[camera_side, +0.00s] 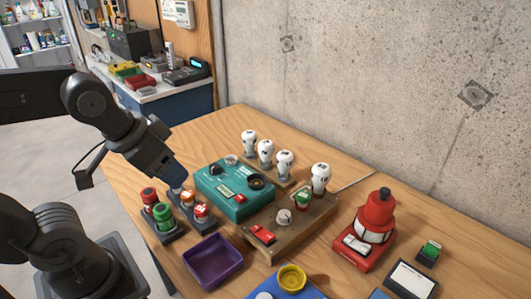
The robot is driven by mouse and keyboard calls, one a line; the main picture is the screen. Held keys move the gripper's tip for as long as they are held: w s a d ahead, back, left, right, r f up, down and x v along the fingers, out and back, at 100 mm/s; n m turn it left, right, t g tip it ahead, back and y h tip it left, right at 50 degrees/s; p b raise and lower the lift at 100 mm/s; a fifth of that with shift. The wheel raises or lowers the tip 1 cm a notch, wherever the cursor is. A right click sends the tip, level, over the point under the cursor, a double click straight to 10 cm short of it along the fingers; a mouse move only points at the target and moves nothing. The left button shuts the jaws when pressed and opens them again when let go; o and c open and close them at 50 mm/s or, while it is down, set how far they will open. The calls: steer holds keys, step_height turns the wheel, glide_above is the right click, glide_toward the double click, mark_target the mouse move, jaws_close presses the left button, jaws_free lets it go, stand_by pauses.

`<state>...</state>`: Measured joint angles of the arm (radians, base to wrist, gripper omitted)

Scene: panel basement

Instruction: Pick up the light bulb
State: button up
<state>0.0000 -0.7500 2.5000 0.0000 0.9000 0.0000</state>
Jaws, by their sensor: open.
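Three white bulbs with dark marks stand upright in a row on a wooden strip behind the teal box: a far one (249,140), a middle one (265,151) and a near one (284,163). Another similar white bulb (320,177) stands upright at the back of a wooden board (272,253). I cannot tell which one is the task's light bulb. My gripper (177,186) points down at the left, above the small red and white items, well left of the bulbs. It is open; its fingertips are small and partly hard to see, and nothing shows held in it.
A teal box (225,205) with dials stands between my gripper and the bulbs. Green and red caps (163,215) stand in a dark holder. A purple tray (212,262) is in front. A red beacon (374,220) stands right. A concrete wall (380,70) bounds the back.

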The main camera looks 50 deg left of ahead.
steer(key=shift+o, duration=0.3)
steer(key=n+g+y, duration=0.2)
steer(key=n, duration=0.4)
glide_above(266, 143)
steer(key=s+d, duration=0.2)
steer(key=s, duration=0.3)
step_height(266, 143, down, 3)
steer(key=x, duration=0.8)
steer(key=shift+w+d, duration=0.1)
steer(key=shift+w, duration=0.25)
steer(key=shift+w+x, duration=0.15)
steer(key=shift+x, duration=1.1)
steer(key=shift+w+x, duration=0.2)
steer(key=shift+x, duration=1.05)
steer(key=shift+r, duration=0.15)
steer(key=c, duration=0.7)
steer(key=shift+r, duration=0.1)
